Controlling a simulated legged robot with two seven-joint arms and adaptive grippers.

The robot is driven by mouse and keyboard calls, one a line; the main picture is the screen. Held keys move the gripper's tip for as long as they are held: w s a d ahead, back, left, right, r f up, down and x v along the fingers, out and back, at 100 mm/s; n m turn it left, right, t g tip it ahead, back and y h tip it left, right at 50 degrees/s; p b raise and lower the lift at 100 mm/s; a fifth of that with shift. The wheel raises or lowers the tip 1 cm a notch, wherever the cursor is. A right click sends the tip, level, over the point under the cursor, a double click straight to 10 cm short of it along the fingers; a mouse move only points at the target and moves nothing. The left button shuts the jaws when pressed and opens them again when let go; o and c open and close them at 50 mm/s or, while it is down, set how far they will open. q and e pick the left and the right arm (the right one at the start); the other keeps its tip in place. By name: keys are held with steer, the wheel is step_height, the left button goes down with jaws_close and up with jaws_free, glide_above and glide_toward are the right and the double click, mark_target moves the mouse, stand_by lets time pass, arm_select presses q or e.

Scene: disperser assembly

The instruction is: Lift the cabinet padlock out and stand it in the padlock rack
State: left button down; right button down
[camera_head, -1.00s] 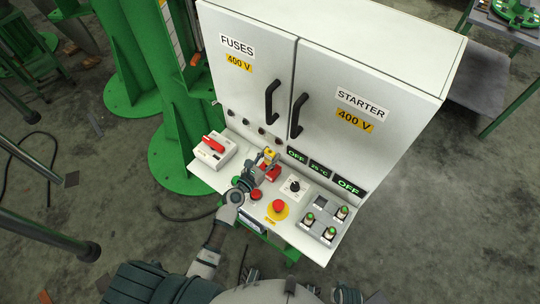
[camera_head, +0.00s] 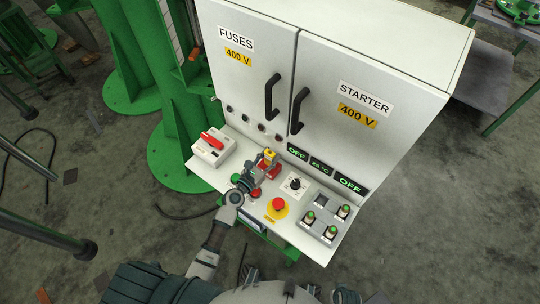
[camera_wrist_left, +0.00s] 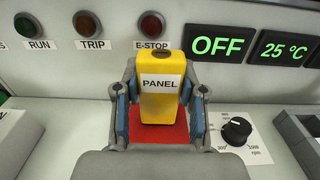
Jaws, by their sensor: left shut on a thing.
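A yellow block labelled PANEL, which I take for the padlock (camera_wrist_left: 160,105), stands upright between the blue-padded fingers of my left gripper (camera_head: 265,163). The gripper is shut on its sides, and the pads show left and right of it in the left wrist view (camera_wrist_left: 158,112). In the head view the padlock's yellow top (camera_head: 270,154) shows above the fingers. A red piece (camera_wrist_left: 160,134) lies behind and below the padlock; I cannot tell whether they touch. No shackle shows. I cannot clearly identify the padlock rack. My right gripper is not in view.
The white cabinet (camera_head: 375,70) with two black handles rises behind the panel. A red-handled switch box (camera_head: 212,147) is to the left. A rotary knob (camera_head: 295,184), a red emergency button (camera_head: 279,204) and a grey holder (camera_head: 327,214) with several green-topped parts are to the right.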

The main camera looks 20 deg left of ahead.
arm_select(q)
steer(key=shift+f, duration=0.4)
steer(key=c, duration=0.6)
jaws_free()
steer(key=shift+s, duration=0.1)
steer(key=v, duration=1.1)
steer(key=shift+s+a, duration=0.15)
steer(key=shift+s, duration=0.25)
